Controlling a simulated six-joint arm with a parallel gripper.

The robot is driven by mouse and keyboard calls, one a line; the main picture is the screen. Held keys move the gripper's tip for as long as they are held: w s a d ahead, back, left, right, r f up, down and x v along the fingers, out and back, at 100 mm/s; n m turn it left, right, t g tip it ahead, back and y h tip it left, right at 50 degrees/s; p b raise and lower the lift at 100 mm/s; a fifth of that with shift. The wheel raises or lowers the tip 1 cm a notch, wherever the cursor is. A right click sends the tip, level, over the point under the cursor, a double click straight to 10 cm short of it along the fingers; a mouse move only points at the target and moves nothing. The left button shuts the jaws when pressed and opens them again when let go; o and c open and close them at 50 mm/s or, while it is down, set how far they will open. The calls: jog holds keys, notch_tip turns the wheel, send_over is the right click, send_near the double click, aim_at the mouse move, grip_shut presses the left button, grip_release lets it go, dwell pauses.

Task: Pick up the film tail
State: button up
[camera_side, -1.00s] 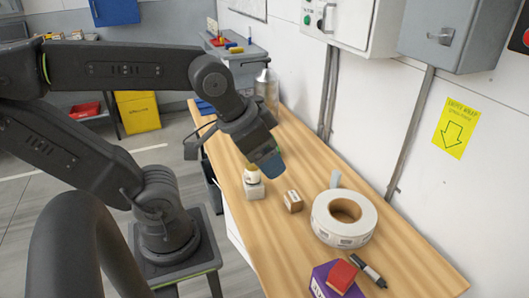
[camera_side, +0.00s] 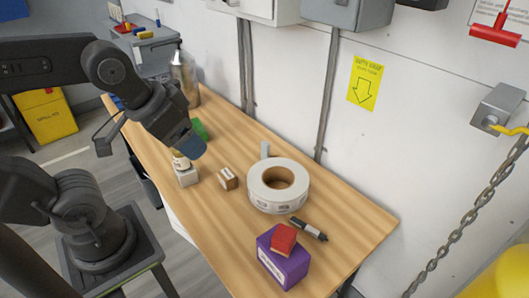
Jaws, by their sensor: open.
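I cannot pick out a film tail for certain. A white roll (camera_side: 278,186) with a brown core lies flat on the wooden bench (camera_side: 225,235). A small pale grey tab (camera_side: 265,149) stands just behind the roll; I cannot tell whether it is joined to it. My gripper (camera_side: 190,147), with a bluish tip, points down over the bench, left of the roll and apart from it. It is open, though its fingers are hard to make out. A white block with a pale yellowish top (camera_side: 186,175) sits just below it, and the gap between them is unclear.
A small brown box (camera_side: 227,178) lies between my gripper and the roll. A green block (camera_side: 200,130) is behind the gripper. A yellow arrow sign (camera_side: 364,83) and chain (camera_side: 462,225) are right.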

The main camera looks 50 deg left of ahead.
dwell(0.4)
jog(key=shift+c, duration=1)
